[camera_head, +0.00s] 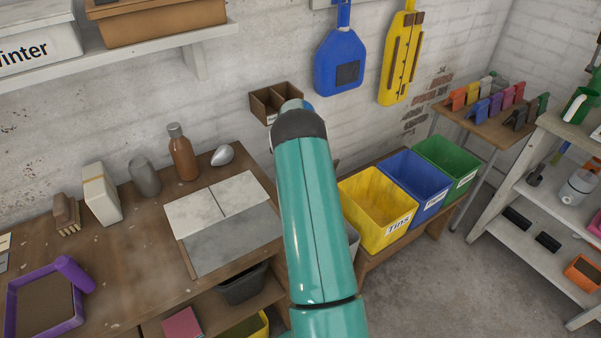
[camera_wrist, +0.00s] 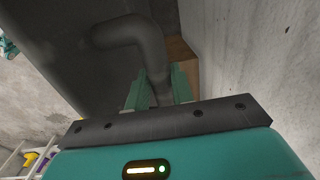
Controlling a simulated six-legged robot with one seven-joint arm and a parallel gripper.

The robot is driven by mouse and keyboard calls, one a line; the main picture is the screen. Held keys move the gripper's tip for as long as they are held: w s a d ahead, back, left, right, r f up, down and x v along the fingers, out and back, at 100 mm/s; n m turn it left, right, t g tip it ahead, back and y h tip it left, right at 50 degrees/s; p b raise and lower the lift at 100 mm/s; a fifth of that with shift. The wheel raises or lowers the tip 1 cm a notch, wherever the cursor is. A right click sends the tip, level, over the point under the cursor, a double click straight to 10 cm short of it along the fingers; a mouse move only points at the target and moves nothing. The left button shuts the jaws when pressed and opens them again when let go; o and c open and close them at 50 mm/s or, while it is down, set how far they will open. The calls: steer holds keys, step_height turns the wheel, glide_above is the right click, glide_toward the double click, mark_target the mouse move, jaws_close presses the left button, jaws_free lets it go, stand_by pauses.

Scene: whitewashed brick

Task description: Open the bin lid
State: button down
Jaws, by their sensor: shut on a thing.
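In the wrist view, my gripper (camera_wrist: 158,86) has its two teal fingers on either side of a dark grey curved handle (camera_wrist: 135,31) and is shut on it. The handle bends over to the left and meets a dark grey surface (camera_wrist: 75,65), which looks like the bin lid. Its edges are only partly in view, so I cannot tell how far the lid is raised. In the head view my teal arm hides my gripper, the handle and the lid.
In the head view, open yellow (camera_head: 377,207), blue (camera_head: 414,179) and green (camera_head: 449,164) bins stand right of my arm. A wooden bench (camera_head: 130,240) with bottles and tiles is on the left. A white shelf rack (camera_head: 545,190) stands at the right, with bare floor before it.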

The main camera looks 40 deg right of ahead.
steer(key=shift+w+a+r, duration=0.1)
steer(key=shift+w+a, duration=0.05)
steer(key=shift+w, duration=0.15)
steer(key=c, duration=1.3)
jaws_free()
steer(key=shift+o, duration=0.5)
steer(key=shift+s, duration=0.1)
step_height(320, 180, up, 14)
steer(key=shift+s, duration=0.45)
